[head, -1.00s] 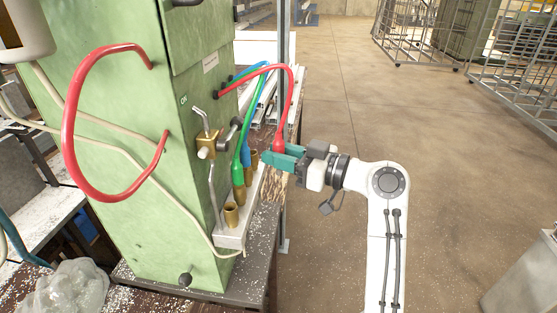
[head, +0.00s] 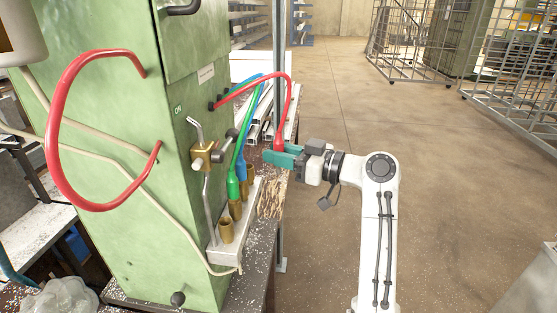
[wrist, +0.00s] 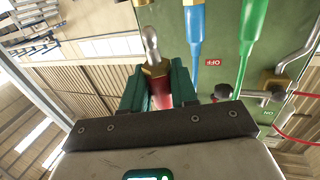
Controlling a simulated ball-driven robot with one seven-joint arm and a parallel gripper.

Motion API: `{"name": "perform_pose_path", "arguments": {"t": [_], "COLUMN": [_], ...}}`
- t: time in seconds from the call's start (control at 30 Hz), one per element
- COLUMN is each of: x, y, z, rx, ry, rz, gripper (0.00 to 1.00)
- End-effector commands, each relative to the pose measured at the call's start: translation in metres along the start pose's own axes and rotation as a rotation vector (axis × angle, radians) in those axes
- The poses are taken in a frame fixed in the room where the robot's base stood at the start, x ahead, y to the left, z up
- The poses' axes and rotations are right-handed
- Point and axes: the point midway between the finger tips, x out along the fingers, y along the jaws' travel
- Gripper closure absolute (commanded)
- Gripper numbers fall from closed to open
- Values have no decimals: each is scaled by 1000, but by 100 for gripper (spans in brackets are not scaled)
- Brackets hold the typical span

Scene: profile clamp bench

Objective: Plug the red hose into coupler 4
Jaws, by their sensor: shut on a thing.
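My gripper (head: 277,154) has green fingers shut on the plug end of the red hose (head: 290,100). The hose arcs from the green cabinet down into the fingers. In the wrist view, the red hose end (wrist: 160,92) sits between the fingers and its metal tip (wrist: 151,45) sticks out past them. A pale block (head: 218,251) carries brass couplers in a row. The front coupler (head: 226,231) is empty. The green hose (head: 233,186) and blue hose (head: 242,168) stand in couplers behind it. A rear coupler (head: 250,173) looks empty. The held plug is right of the row, apart from it. I cannot read coupler numbers.
The green cabinet (head: 120,200) stands left of the couplers. A brass valve with a lever (head: 203,155) and a bent pipe stick out near them. A thick red loop (head: 55,140) hangs on the cabinet's left side. Open floor (head: 460,220) lies to the right.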

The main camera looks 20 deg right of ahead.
Motion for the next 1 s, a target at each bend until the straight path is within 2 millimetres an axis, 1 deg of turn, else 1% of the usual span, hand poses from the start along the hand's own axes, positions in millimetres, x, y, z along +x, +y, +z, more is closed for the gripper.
{"name": "perform_pose_path", "arguments": {"t": [0.6,1.0], "x": [10,11], "y": [31,33], "z": [0,-1], "rx": [0,-1], "ry": [1,1], "rz": [0,0], "gripper": [100,100]}}
